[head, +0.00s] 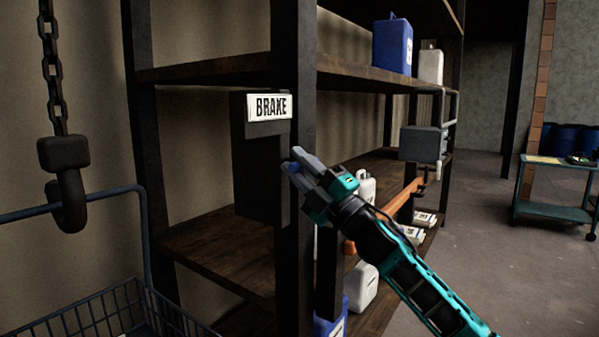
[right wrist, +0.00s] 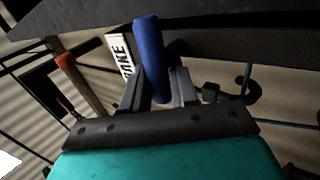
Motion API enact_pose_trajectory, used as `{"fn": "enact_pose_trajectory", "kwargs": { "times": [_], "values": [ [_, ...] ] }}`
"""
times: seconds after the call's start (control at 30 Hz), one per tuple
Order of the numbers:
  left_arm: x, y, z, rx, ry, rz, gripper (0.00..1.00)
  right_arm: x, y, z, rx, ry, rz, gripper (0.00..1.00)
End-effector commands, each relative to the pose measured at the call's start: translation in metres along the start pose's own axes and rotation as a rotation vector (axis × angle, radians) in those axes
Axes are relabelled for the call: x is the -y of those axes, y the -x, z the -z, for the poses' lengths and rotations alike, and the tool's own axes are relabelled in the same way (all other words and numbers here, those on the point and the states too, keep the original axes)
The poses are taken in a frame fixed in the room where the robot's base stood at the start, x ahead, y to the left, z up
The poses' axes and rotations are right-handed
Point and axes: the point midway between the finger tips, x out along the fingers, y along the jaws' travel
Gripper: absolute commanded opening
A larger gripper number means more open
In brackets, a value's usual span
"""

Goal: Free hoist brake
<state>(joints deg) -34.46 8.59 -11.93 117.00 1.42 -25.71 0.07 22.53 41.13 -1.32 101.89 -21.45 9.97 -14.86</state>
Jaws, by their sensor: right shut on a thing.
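A white BRAKE sign (head: 270,107) sits on a dark box (head: 258,170) fixed at a shelf post. My right gripper (head: 298,162) is in front of that post, just below and right of the sign. Its fingers are shut on a blue handle, which shows clearly in the right wrist view (right wrist: 150,50) between the two fingers. In the head view the fingers hide most of the handle. At the left, a hoist chain (head: 53,70) ends in a dark hook (head: 68,190) at the blue handle bar of a wire basket (head: 90,315). My left gripper is not in view.
Wooden shelves (head: 225,70) carry a blue jug (head: 392,45) and white containers. An orange bar (head: 405,197) lies behind my right arm, below a grey box (head: 423,143). A teal cart (head: 555,190) stands at the right, with open floor before it.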

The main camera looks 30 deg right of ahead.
Motion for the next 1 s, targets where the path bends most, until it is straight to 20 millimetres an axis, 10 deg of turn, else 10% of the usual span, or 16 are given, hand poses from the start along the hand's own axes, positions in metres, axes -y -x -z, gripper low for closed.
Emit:
{"fn": "enact_pose_trajectory", "kwargs": {
  "times": [0.63,0.67,1.0],
  "values": [
    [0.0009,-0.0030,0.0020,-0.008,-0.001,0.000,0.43,0.0016,0.0006,0.0003,-0.029,0.043,0.002,0.00],
    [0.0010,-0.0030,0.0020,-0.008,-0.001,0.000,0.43,0.0017,0.0007,0.0003,-0.029,0.043,0.002,0.30],
    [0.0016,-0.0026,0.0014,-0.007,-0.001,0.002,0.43,0.0011,0.0005,0.0000,-0.027,0.041,0.001,0.46]
  ]
}}
